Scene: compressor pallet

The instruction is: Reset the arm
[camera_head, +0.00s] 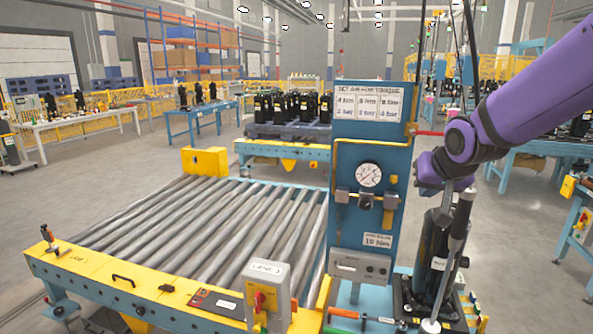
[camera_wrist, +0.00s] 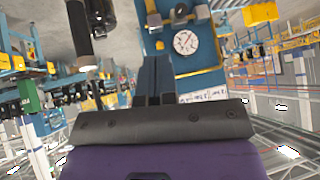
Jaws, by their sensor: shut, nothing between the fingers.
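My purple arm (camera_head: 520,85) comes in from the upper right of the head view, its wrist bent beside the blue gauge panel. My gripper (camera_wrist: 154,84) shows in the wrist view as two dark fingers close together, shut with nothing between them. In the head view its fingertips are hard to make out. A black compressor unit (camera_head: 437,262) stands upright below my wrist, right of the panel. It seems to show as a dark cylinder in the wrist view (camera_wrist: 80,30). I cannot tell whether my gripper touches it.
The blue panel (camera_head: 371,215) with a round gauge (camera_head: 369,175) stands close left of my wrist. A roller conveyor (camera_head: 195,220) with yellow ends fills the left front. Dark units stand on a blue pallet table (camera_head: 285,133) behind. Open floor (camera_head: 530,240) lies at right.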

